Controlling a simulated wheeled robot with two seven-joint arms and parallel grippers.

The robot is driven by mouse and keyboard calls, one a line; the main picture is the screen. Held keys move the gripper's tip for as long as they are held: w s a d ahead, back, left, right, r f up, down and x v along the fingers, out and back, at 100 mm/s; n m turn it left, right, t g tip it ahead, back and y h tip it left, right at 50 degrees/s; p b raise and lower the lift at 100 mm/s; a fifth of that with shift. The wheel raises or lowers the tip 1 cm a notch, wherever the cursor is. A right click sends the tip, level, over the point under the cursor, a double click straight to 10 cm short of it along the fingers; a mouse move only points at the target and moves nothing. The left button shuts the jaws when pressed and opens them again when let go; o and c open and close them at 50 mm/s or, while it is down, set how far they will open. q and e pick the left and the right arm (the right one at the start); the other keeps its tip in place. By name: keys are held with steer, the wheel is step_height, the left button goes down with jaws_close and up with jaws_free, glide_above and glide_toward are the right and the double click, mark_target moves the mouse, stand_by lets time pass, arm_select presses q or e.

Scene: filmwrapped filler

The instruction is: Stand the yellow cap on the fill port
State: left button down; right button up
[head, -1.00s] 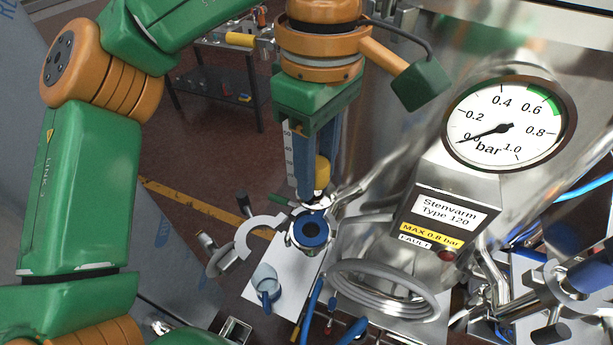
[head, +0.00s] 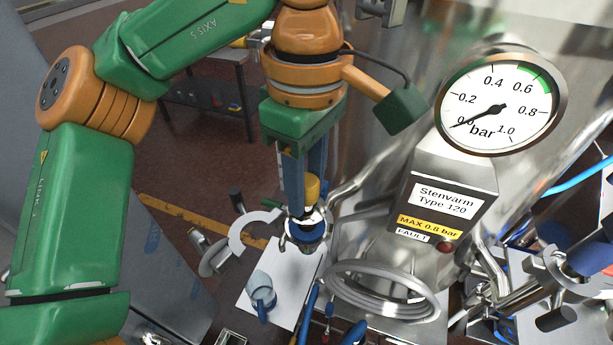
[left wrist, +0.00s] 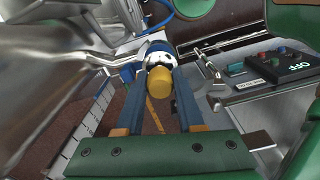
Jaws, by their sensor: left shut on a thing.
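The yellow cap (head: 312,187) is held between the blue fingers of my left gripper (head: 307,208), which is shut on it. A shiny pale and dark part shows just below the yellow. The fill port (head: 303,240), with a blue ring, is directly below the fingertips and partly covered by them. I cannot tell whether the cap's lower end touches the port. In the left wrist view the yellow cap (left wrist: 160,93) lies between the fingers, with the blue ring (left wrist: 158,47) of the port beyond it. My right gripper is not in view.
A steel vessel with a pressure gauge (head: 497,106) and a label box (head: 447,205) stands close to the right. A coiled metal tube (head: 382,290) is in front of it. An open clamp (head: 247,232) and a blue-handled cup (head: 262,290) are left of the port.

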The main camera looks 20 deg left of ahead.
arm_select(q)
steer(key=shift+f, duration=0.4)
steer(key=shift+w, duration=0.1)
steer(key=shift+r, duration=0.1)
steer(key=shift+p, duration=0.3)
steer(key=shift+f, duration=0.2)
steer(key=shift+f+b, duration=0.55)
steer(key=shift+f, duration=0.1)
